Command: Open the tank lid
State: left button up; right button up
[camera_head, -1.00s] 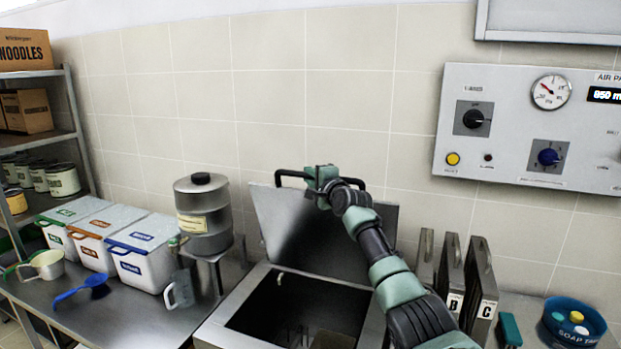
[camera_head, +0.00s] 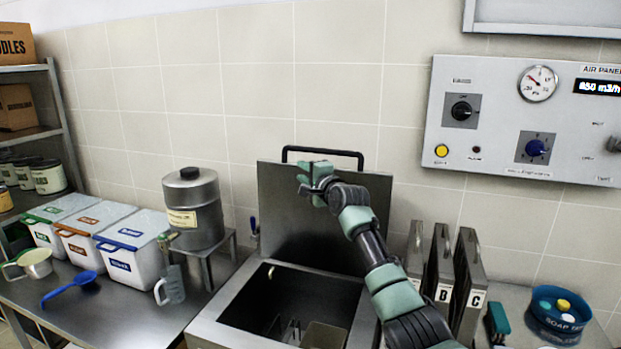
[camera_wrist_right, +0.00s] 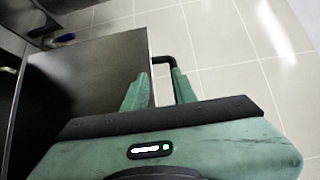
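The tank lid (camera_head: 285,215) is a grey metal panel standing about upright at the back of the open tank (camera_head: 215,318). Its black bar handle (camera_head: 322,153) runs along the top edge. My right gripper (camera_head: 312,183) is in front of the lid, just below the handle. In the right wrist view its two green fingers (camera_wrist_right: 160,92) are apart, with the lid's dark face (camera_wrist_right: 85,80) on the left and the handle (camera_wrist_right: 165,60) just beyond the fingertips. The handle does not look clamped. My left gripper is in neither view.
Left of the tank are a metal canister (camera_head: 195,215) on a stand, a clear jug (camera_head: 172,287) and labelled white bins (camera_head: 137,262). Upright lettered panels (camera_head: 468,285) and a blue soap tub (camera_head: 558,318) stand on the right. A control panel (camera_head: 500,150) hangs on the wall.

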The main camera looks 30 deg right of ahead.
jog(key=shift+s+a+r+b, duration=0.15)
jog(key=shift+s+b, duration=0.55)
jog(key=shift+s, duration=1.85)
